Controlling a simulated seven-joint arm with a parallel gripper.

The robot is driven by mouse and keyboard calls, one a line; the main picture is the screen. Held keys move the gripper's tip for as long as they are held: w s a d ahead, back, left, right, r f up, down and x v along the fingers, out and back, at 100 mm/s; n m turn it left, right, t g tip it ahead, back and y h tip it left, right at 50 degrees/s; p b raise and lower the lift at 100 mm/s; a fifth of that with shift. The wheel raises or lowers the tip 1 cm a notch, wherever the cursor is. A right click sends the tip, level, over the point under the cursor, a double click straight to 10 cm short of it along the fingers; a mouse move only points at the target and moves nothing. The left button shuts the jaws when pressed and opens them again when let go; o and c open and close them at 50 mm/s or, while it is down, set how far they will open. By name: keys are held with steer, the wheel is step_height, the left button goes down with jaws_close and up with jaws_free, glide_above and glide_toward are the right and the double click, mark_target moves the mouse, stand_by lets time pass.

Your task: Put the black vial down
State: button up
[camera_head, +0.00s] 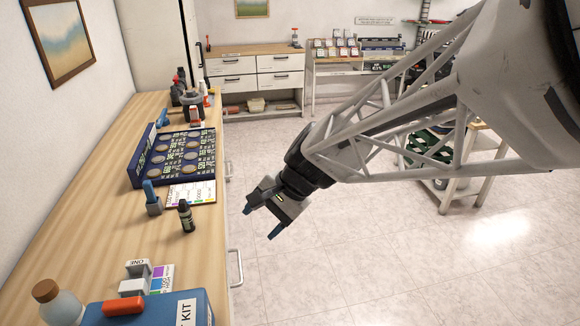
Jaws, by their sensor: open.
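The black vial (186,217) stands upright on the wooden counter (120,240), near its right edge, with nothing holding it. My gripper (262,224) is open and empty. It hangs over the floor to the right of the counter, apart from the vial, with its blue-tipped fingers spread and pointing down and left.
A blue tray of round pieces (143,158) sits behind the vial, with a colour card (192,193) and a blue-handled item in a grey block (152,198) close by. A blue kit box (160,308), red-topped, and a corked bottle (58,303) stand in front. Bare counter lies left of the vial.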

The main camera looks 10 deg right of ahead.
steer(key=s+d+r+n+t+h, duration=0.1)
steer(key=s+d+r+n+h, duration=0.3)
steer(key=s+d+n+h, duration=0.3)
steer(key=shift+s+d+n+t, duration=0.4)
steer(key=shift+s+d+n, duration=0.1)
steer(key=shift+s+d, duration=2.7)
